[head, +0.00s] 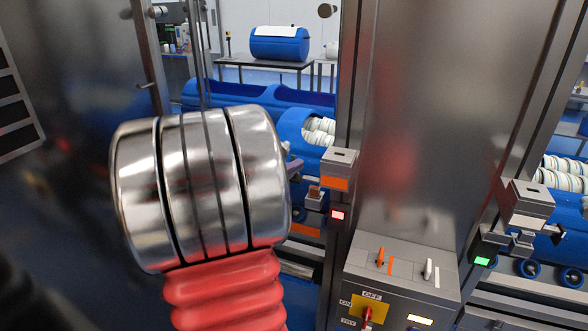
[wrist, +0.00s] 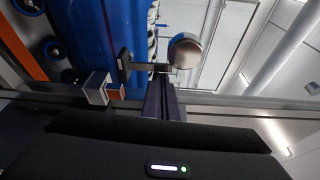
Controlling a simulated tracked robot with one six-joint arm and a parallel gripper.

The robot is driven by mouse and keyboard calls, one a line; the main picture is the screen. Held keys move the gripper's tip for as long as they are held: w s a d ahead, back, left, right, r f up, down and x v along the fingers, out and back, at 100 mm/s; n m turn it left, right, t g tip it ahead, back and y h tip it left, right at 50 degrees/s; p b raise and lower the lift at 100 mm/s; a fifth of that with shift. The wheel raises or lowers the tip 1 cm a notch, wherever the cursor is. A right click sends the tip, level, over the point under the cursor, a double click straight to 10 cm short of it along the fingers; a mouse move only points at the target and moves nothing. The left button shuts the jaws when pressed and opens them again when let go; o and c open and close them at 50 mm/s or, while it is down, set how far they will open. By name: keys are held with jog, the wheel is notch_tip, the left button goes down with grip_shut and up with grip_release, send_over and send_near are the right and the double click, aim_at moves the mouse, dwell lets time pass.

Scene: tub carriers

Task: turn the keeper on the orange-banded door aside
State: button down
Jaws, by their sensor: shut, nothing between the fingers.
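The orange-banded door's post carries a grey block with an orange band (head: 334,184). Beside it sits a small metal keeper piece (head: 314,201), partly hidden by my arm. In the wrist view the keeper appears as a dark grey bar with a crosspiece (wrist: 125,66), near a round metal knob (wrist: 185,51). My gripper (head: 296,166) shows only as a small tip past the wrist in the head view. In the wrist view its dark fingers (wrist: 161,96) are shut and empty, close to the bar's end. I cannot tell whether they touch it.
A red lamp (head: 338,216) glows below the orange band. A control panel with an orange lever (head: 381,256) and a white lever (head: 428,269) stands right of it. A second door has a white-banded block (head: 527,210) and green lamp (head: 482,261). Blue tubs stand behind the opening.

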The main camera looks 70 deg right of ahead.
jog(key=a, duration=0.9)
jog(key=shift+w+a, duration=0.2)
dwell(0.3)
dwell(0.6)
